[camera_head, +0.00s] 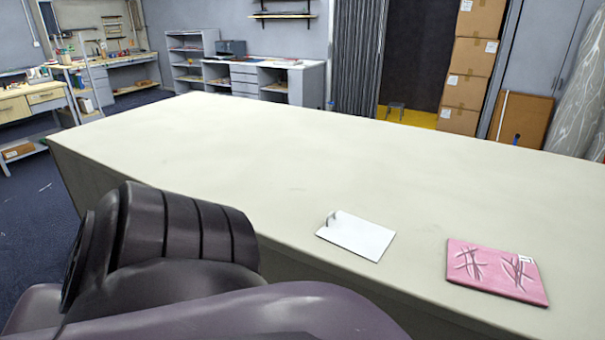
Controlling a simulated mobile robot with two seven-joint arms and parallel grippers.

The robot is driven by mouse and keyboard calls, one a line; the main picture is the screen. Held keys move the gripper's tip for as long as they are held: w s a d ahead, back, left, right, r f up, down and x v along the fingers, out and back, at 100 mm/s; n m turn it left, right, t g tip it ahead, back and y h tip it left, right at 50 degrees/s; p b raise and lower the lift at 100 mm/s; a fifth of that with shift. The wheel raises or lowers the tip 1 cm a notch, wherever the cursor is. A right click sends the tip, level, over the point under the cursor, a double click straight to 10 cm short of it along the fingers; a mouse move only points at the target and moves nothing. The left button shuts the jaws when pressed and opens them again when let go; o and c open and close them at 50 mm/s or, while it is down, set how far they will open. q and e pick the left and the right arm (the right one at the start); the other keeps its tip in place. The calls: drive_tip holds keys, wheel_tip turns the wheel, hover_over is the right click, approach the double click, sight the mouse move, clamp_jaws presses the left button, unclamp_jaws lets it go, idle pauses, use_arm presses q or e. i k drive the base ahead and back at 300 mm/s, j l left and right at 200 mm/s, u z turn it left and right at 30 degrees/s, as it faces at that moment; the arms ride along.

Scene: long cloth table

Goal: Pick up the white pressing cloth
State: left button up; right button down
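A white pressing cloth (358,236) lies flat on the long table (250,150), right of the picture's middle and close to the near edge. A small grey raised fold or tab shows at its left corner. A dark arm of mine fills the lower left, left of the cloth and apart from it in the picture. Neither gripper's fingers are in view.
A pink folded cloth (497,270) with dark line marks and a small white tag lies right of the white cloth. The rest of the tabletop is bare. Shelves (190,58), drawers and stacked cardboard boxes (468,70) stand beyond the table.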

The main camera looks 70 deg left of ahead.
sight(368, 240)
drive_tip(key=u, duration=1.9)
